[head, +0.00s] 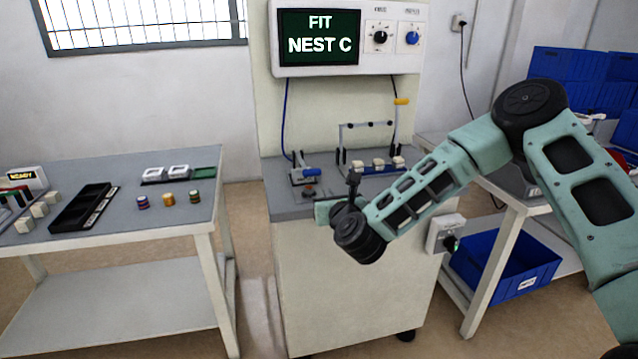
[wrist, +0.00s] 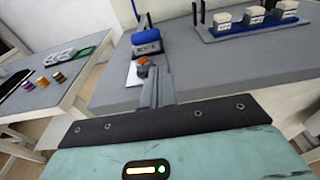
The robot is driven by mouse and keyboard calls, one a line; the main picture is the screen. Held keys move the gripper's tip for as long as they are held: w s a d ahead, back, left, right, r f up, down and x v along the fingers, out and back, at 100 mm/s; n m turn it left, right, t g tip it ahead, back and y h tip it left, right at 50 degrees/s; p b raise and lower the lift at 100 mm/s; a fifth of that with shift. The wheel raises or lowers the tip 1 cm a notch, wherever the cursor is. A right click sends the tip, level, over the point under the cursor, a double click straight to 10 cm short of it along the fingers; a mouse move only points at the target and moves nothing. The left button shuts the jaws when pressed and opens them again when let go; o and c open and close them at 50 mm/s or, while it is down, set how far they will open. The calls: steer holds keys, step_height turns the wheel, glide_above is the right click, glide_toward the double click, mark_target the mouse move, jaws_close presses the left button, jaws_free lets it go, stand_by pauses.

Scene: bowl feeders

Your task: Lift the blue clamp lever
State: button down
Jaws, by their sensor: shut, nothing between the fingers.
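The blue clamp lever (head: 303,176) is at the left of the grey-topped machine bench. In the wrist view its thick blue grip (wrist: 146,37) lies crosswise above a pale block with a dark label. My gripper (wrist: 157,78) is shut and empty, with its narrow grey fingers pointing toward the clamp. The fingertips are short of the blue grip and apart from it. In the head view my wrist is at the bench's front edge, and the fingers are hard to make out.
A rack with several pale blocks (head: 378,163) stands right of the clamp under a raised frame. A panel (head: 319,45) above reads "FIT NEST C". The left table (head: 150,218) holds a black tray and coloured discs. Blue bins (head: 505,268) are at the right.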

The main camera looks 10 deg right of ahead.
mark_target(320, 192)
steer(key=w, duration=0.3)
steer(key=w+f, duration=0.1)
steer(key=w, duration=0.6)
steer(key=shift+f, duration=0.25)
steer(key=shift+r, duration=0.1)
